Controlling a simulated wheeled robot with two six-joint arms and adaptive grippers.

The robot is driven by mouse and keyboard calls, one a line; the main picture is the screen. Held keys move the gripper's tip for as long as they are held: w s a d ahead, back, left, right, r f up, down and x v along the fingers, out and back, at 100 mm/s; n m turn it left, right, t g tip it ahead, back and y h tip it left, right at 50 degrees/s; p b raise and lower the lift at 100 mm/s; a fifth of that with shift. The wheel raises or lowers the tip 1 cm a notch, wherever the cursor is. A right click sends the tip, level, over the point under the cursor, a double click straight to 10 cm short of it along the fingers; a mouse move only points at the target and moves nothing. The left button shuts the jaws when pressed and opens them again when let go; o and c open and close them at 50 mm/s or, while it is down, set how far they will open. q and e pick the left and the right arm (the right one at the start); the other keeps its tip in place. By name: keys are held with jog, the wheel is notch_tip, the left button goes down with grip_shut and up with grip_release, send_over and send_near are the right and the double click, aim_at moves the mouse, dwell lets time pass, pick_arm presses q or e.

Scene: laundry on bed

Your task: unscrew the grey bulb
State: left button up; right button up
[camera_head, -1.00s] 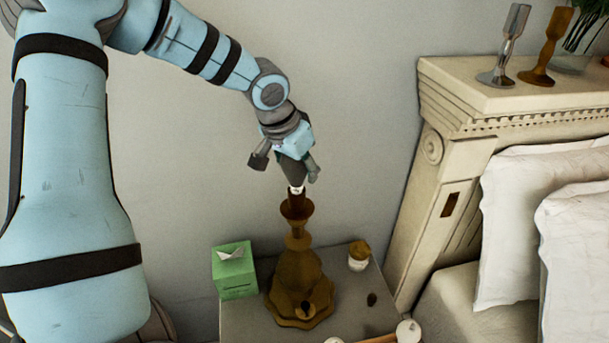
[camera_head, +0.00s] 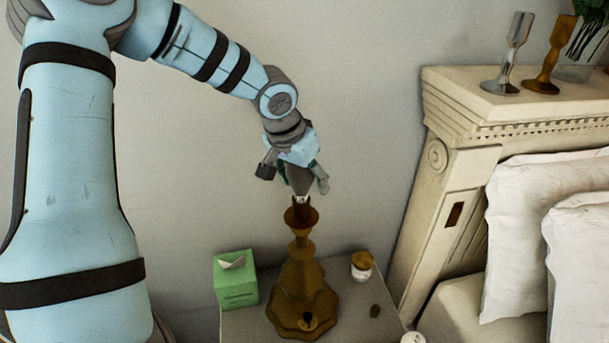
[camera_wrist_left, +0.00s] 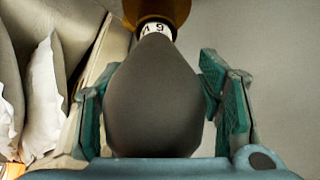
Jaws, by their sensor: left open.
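The grey bulb (camera_head: 300,180) sits upright at the top of a brown lamp base (camera_head: 303,283) on the nightstand. In the left wrist view the bulb (camera_wrist_left: 157,100) fills the middle, with its pale marked neck near the brown socket (camera_wrist_left: 158,8). My left gripper (camera_head: 294,179) is over the bulb from above, its fingers open. In the left wrist view its green-padded fingers (camera_wrist_left: 158,105) stand on either side of the bulb, with a visible gap at least on the right. My right gripper is not in view.
The nightstand (camera_head: 240,325) also holds a green tissue box (camera_head: 236,283) and a small jar with a brown lid (camera_head: 362,265). The headboard (camera_head: 450,150) and white pillows (camera_head: 520,240) are at the right. Two candlesticks (camera_head: 543,65) stand on the headboard.

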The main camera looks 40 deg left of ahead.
pick_arm(q)
jog(key=m+p, duration=0.1)
jog(key=p, duration=0.2)
jog(key=r+m+h+p, duration=0.1)
jog(key=p, duration=0.3)
jog(key=shift+d+r+m, duration=0.15)
jog(key=shift+d+m, duration=0.05)
jog(key=shift+m, duration=0.1)
jog(key=shift+f+m+p, duration=0.2)
jog(key=shift+m+p, duration=0.1)
jog(key=shift+p, duration=0.1)
jog(key=shift+f, duration=0.25)
jog(key=shift+m+h, duration=0.4)
jog(key=shift+m, duration=0.2)
jog(key=m, duration=0.2)
jog(key=m+h+b, duration=0.1)
jog(key=shift+d+f+g, duration=0.25)
jog(key=shift+d+g, duration=0.15)
jog(key=shift+f+m+h+b, duration=0.35)
jog(key=shift+m+b, duration=0.45)
jog(key=shift+b, duration=0.35)
jog(key=shift+s+d+r+m+g+b, duration=0.15)
jog(key=shift+m+g+b, duration=0.15)
jog(key=shift+m, duration=0.2)
jog(key=shift+r, duration=0.25)
jog(key=shift+d+r, duration=0.1)
jog(key=shift+d, duration=0.05)
jog(key=c, duration=1.2)
jog(key=o, duration=1.4)
jog(key=shift+c, duration=0.2)
